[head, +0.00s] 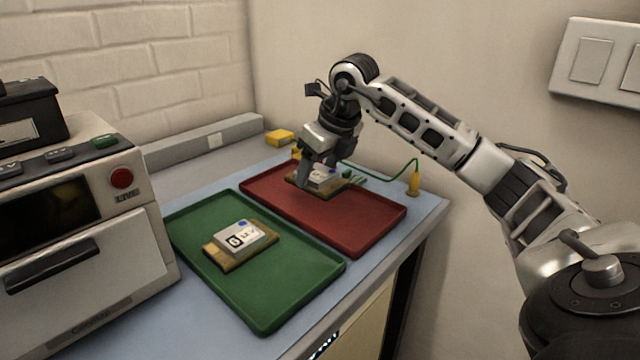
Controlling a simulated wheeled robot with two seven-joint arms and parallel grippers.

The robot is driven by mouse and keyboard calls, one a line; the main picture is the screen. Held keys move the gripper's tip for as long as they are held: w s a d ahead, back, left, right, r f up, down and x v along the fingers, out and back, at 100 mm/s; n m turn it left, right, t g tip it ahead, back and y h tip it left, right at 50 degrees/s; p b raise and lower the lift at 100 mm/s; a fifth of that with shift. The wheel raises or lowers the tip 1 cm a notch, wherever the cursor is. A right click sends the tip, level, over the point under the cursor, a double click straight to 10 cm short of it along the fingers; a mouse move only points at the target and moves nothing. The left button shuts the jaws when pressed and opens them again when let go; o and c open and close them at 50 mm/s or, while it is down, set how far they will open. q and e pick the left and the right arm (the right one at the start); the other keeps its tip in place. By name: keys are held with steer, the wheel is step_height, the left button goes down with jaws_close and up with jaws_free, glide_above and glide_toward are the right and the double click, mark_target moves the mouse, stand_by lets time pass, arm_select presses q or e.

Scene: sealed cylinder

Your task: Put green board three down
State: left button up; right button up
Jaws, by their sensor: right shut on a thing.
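My right gripper (318,172) points down over the red tray (365,226) and is shut on a board (345,188). This board has a light block on a tan base with a bit of green at its right side; its label is too small to read. The gripper covers part of it, and I cannot tell whether it touches the tray. Another board (238,243), with a white block, a dark mark and a blue dot on a tan base, lies in the green tray (270,305). My left gripper is not in view.
A machine with a red button (121,178) and a handled door stands at the left. A yellow block (279,137) lies behind the trays. A green cord runs to a yellow plug-like piece (414,184) at the right. The green tray's front is clear.

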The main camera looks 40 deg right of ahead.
mark_target(324, 172)
steer(key=f, duration=0.2)
steer(key=d+f, duration=0.1)
steer(key=shift+w+f, duration=0.3)
steer(key=shift+f, duration=0.35)
steer(key=shift+f, duration=0.15)
steer(key=o, duration=1)
steer(key=shift+o, duration=0.2)
